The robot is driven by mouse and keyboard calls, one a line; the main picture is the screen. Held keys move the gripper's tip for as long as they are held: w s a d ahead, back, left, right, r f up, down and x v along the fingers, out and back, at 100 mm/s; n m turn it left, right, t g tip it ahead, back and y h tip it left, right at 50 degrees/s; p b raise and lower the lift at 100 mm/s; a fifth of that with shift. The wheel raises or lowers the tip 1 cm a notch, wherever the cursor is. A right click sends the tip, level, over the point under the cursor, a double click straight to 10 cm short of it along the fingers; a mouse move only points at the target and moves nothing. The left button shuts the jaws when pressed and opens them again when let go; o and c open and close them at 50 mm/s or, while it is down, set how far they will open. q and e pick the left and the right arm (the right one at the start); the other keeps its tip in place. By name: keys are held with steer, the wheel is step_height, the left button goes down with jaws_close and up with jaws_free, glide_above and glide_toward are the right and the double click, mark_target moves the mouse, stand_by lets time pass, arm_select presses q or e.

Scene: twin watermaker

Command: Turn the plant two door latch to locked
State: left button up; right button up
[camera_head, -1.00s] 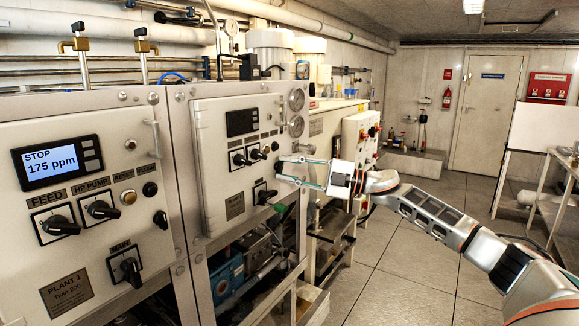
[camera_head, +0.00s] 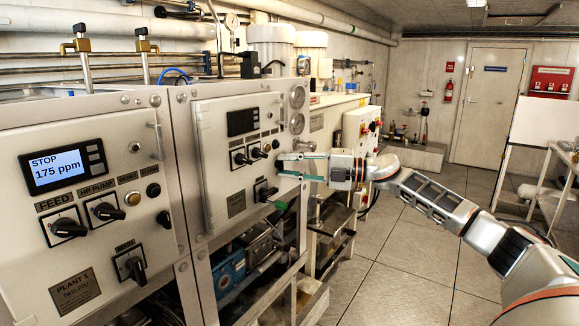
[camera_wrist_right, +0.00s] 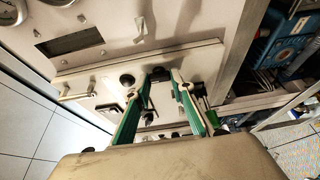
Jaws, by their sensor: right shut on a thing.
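The plant two door (camera_head: 218,150) is the light panel to the right of plant one, standing closed in its frame, with a small display, black knobs and a plate. My right gripper (camera_head: 281,166) is at the door's right edge, its green-sided fingers pointing left at the panel. In the right wrist view my right gripper (camera_wrist_right: 169,75) has its fingertips close together around a small dark part, the door latch (camera_wrist_right: 160,73). The gripper is shut on it. The fingers hide most of the latch, so I cannot tell its angle. My left gripper is not in view.
The plant one panel (camera_head: 80,215) with its lit display fills the left. A black switch (camera_head: 264,190) with a green part below sits just under my right gripper. Blue pumps (camera_head: 228,268) are in the open frame below. The tiled floor (camera_head: 400,260) at right is clear.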

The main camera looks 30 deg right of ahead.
steer(key=o, duration=1.1)
steer(key=shift+d, duration=0.1)
steer(key=v, duration=1.2)
